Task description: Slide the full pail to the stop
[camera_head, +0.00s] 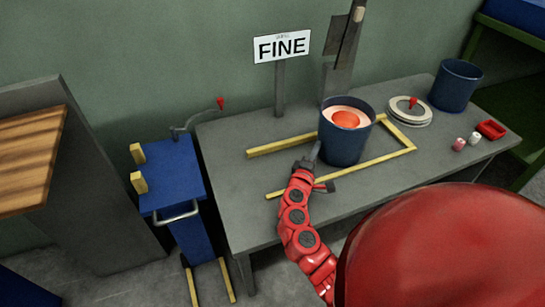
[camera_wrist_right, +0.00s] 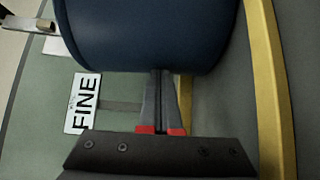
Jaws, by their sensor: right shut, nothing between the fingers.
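The full pail (camera_head: 342,143) is dark blue and upright on the grey table, with pale and orange-red contents at its top. It stands between two yellow rails, the far rail (camera_head: 280,145) and the near rail (camera_head: 352,169). A yellow crosspiece, the stop (camera_head: 397,133), joins them on the right, with a gap between it and the pail. My right gripper (camera_head: 314,152) is shut and empty at the pail's left side. In the right wrist view its fingertips (camera_wrist_right: 161,74) meet the pail's wall (camera_wrist_right: 145,35); firm contact is unclear. My left gripper is out of view.
A "FINE" sign (camera_head: 282,47) stands behind. A blue cart (camera_head: 170,178) is left of the table (camera_head: 235,165).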

